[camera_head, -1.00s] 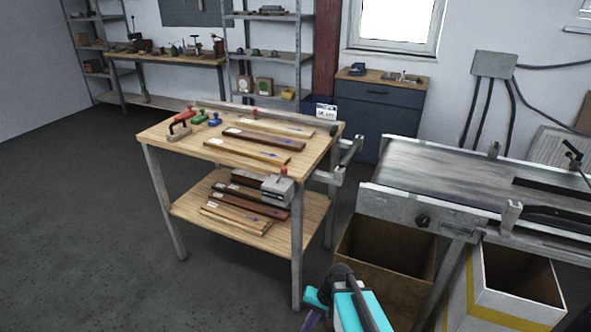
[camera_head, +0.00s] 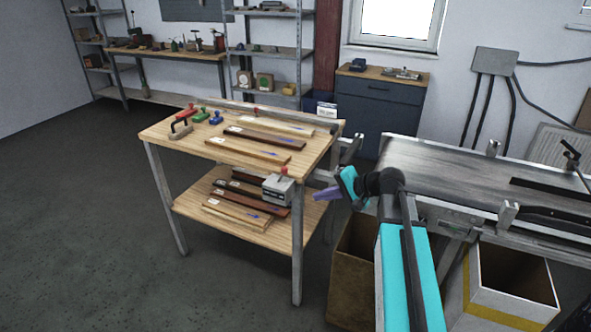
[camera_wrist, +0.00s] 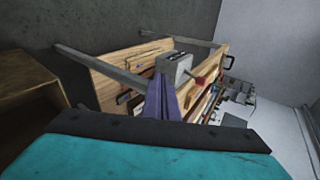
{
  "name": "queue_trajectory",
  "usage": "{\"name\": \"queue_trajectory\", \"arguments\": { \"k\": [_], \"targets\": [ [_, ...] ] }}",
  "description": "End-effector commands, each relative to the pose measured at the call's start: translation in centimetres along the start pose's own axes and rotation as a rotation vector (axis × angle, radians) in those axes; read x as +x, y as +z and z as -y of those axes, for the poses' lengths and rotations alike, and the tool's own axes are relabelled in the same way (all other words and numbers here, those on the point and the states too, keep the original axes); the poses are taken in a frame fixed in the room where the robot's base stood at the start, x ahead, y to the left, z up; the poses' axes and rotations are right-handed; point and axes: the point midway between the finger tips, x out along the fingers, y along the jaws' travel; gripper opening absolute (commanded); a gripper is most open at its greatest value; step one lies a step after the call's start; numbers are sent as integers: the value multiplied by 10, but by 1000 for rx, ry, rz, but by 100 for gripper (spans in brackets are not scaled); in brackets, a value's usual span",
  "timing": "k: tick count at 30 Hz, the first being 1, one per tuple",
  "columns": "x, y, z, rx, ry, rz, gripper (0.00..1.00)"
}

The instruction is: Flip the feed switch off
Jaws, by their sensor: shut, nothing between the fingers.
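A grey box with a red-tipped lever (camera_head: 279,188), which looks like the feed switch, is fixed at the front right corner of the wooden bench. Its red tip (camera_head: 284,169) stands above the box. In the wrist view the grey box (camera_wrist: 176,68) lies just beyond the fingertips, with the red tip (camera_wrist: 200,80) to their right. My gripper (camera_head: 327,193) has purple fingers, shut and empty, to the right of the box and apart from it in the head view. The fingers (camera_wrist: 161,98) point toward the box. The lever's exact position is too small to tell.
The bench top (camera_head: 215,150) holds wooden strips and coloured clamps; its lower shelf (camera_head: 190,207) holds more strips. The conveyor (camera_head: 440,165) stands right, with a brown bin (camera_head: 352,270) and a white bin (camera_head: 512,290) below. The floor at left is clear.

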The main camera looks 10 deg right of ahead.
Motion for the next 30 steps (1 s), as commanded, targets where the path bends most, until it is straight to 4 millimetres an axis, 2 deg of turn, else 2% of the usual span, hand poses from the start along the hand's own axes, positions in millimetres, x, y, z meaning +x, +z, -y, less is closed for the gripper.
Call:
{"name": "queue_trajectory", "arguments": {
  "k": [1,3,6,9,23,30],
  "targets": [
    [-14,-8,18,2,-29,-15,0],
    [-28,-14,36,5,-64,-27,0],
    [-44,-20,55,8,-101,-40,0],
    [-52,-23,66,10,-122,-47,0],
    [-55,-24,69,11,-129,-49,0],
    [-42,-25,71,11,-128,-47,0]
  ]
}}
